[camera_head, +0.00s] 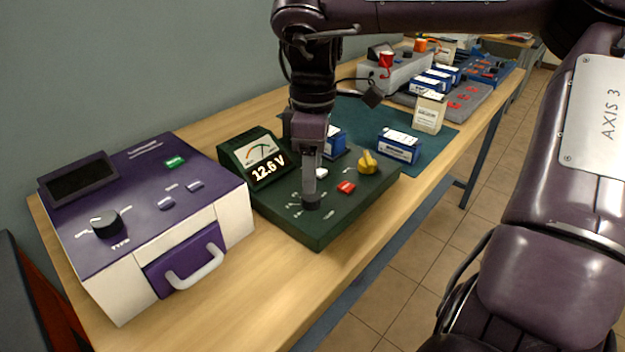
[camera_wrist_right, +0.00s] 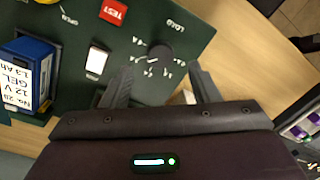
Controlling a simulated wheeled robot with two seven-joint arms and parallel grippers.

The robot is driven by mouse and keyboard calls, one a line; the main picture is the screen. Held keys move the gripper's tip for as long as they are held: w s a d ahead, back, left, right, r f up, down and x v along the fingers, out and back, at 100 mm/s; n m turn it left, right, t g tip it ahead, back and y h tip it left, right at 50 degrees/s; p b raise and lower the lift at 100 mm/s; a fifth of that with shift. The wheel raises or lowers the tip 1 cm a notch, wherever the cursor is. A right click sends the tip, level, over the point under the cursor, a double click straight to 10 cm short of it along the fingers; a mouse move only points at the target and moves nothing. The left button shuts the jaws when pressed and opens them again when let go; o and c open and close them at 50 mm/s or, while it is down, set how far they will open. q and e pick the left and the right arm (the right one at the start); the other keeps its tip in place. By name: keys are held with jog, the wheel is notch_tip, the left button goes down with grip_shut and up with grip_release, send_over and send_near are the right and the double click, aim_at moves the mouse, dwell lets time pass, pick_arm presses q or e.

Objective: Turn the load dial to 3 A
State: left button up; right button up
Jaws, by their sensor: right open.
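The load dial is a small black knob on the green tester (camera_head: 345,210). In the wrist view the knob (camera_wrist_right: 160,54) sits beneath the "LOAD" label, ringed by small white ampere marks too small to read surely. In the head view my right gripper (camera_head: 310,192) points down over the dial and hides much of it. In the wrist view its two fingers (camera_wrist_right: 162,70) are apart, one on each side of the dial's near side, with no grip on it. I cannot tell which mark the dial points to. My left gripper is not in view.
The tester carries a red TEST button (camera_wrist_right: 113,11), a white switch (camera_wrist_right: 97,61), a yellow knob (camera_head: 367,162) and a meter reading 12.6 V (camera_head: 262,158). A blue battery (camera_wrist_right: 24,75) is beside the switch. A purple-topped machine (camera_head: 150,200) stands left. Bare bench (camera_head: 290,280) lies in front.

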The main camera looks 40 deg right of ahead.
jog(key=shift+d+r, duration=0.1)
jog(key=shift+r, duration=1.35)
